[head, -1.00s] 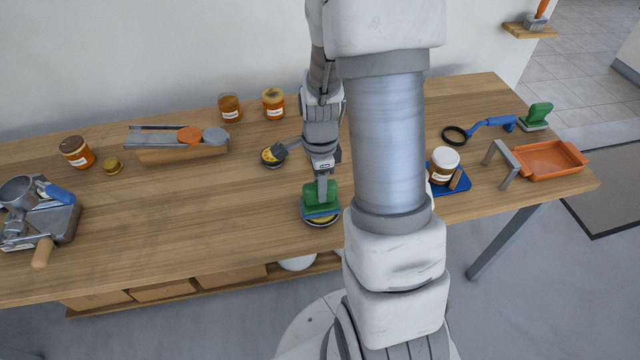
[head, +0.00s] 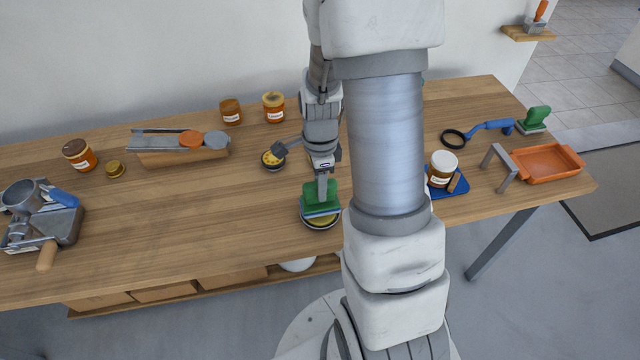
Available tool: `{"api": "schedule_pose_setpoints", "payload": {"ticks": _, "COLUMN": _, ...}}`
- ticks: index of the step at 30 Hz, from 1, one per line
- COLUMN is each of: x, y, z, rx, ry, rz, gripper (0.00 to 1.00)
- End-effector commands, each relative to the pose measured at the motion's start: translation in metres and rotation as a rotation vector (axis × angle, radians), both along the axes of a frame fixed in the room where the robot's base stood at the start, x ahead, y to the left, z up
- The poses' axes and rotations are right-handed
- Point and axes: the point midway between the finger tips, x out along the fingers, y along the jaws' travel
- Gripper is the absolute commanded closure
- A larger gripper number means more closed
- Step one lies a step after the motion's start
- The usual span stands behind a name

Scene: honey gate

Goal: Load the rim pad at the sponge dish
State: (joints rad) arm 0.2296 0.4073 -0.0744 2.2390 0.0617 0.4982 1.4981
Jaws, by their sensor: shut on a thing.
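The rim pad, a green-handled block with a pale blue-grey underside (head: 320,198), is in my gripper (head: 322,184) near the front middle of the table. My gripper points down and is shut on the green handle. The sponge dish (head: 321,222) is a round dark dish with a yellowish inside, directly beneath the pad. The pad covers most of the dish, and I cannot tell whether it touches the sponge.
A round yellow-and-dark item (head: 272,158) lies behind and left of the dish. My arm column hides the table right of it. A honey jar (head: 441,168) stands on a blue stand (head: 450,188). An orange tray (head: 547,163) is far right.

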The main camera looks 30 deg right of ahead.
Motion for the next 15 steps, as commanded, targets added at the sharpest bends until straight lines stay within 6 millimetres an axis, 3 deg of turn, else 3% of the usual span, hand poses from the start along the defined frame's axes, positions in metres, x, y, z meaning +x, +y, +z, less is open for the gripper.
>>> {"api": "schedule_pose_setpoints", "payload": {"ticks": 15, "x": 0.001, "y": 0.000, "z": 0.047, "rx": -0.001, "ry": -0.002, "rz": -0.001, "gripper": 1.00}}
